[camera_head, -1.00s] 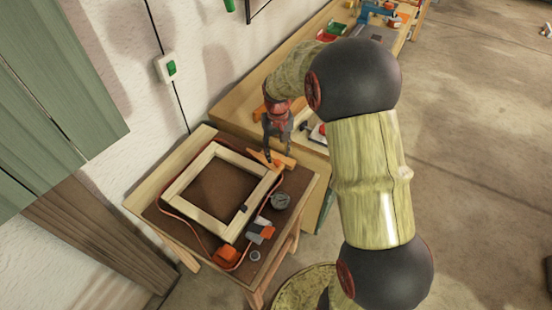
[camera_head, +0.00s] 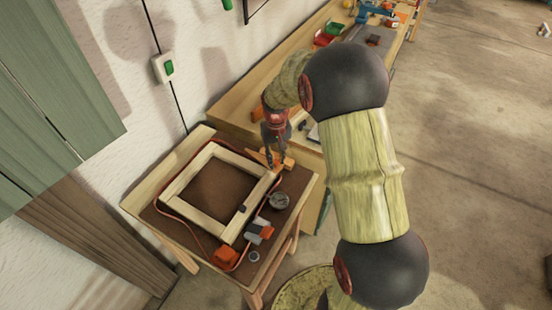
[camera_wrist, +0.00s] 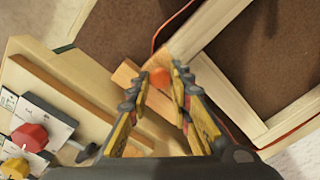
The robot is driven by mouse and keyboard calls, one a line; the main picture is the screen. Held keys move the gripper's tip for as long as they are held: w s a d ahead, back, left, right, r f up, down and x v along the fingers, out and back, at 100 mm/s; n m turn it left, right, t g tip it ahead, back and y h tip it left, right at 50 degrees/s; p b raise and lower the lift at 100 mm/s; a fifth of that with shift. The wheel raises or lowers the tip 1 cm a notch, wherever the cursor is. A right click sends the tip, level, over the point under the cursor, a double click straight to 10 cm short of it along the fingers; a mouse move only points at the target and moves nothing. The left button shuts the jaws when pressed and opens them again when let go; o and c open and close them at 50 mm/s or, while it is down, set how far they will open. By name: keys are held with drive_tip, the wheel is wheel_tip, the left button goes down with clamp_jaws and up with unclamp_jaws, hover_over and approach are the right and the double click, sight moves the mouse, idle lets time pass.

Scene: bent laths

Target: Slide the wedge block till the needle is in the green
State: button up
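The wedge block is a light wooden piece (camera_head: 287,162) with an orange mark, at the far right corner of the pale wooden frame (camera_head: 195,216). In the wrist view the orange-marked wood (camera_wrist: 125,76) lies beneath and between my fingertips. My gripper (camera_head: 275,162) points down over it. In the wrist view my gripper (camera_wrist: 162,72) is open, its fingers apart; I cannot tell whether they touch the wood. The round gauge (camera_head: 279,200) sits on the table's right side; its needle and green zone are too small to read.
A red-orange cord (camera_head: 169,213) loops around the frame on the small table (camera_head: 137,203). An orange block (camera_head: 225,256), a grey-and-orange clamp-like piece (camera_head: 259,231) and a small ring (camera_head: 254,256) lie near the front. A long workbench (camera_head: 232,108) stands behind.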

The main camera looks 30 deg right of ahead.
clamp_jaws()
idle(0.3)
drive_tip(key=s+d, duration=0.1)
drive_tip(key=s+d+p, duration=0.1)
drive_tip(key=s, duration=0.1)
drive_tip(key=shift+s+d, duration=0.15)
drive_tip(key=shift+s, duration=0.05)
drive_tip(key=shift+w, duration=0.1)
drive_tip(key=o, duration=0.5)
unclamp_jaws()
drive_tip(key=shift+o, duration=0.2)
drive_tip(key=shift+r, duration=0.1)
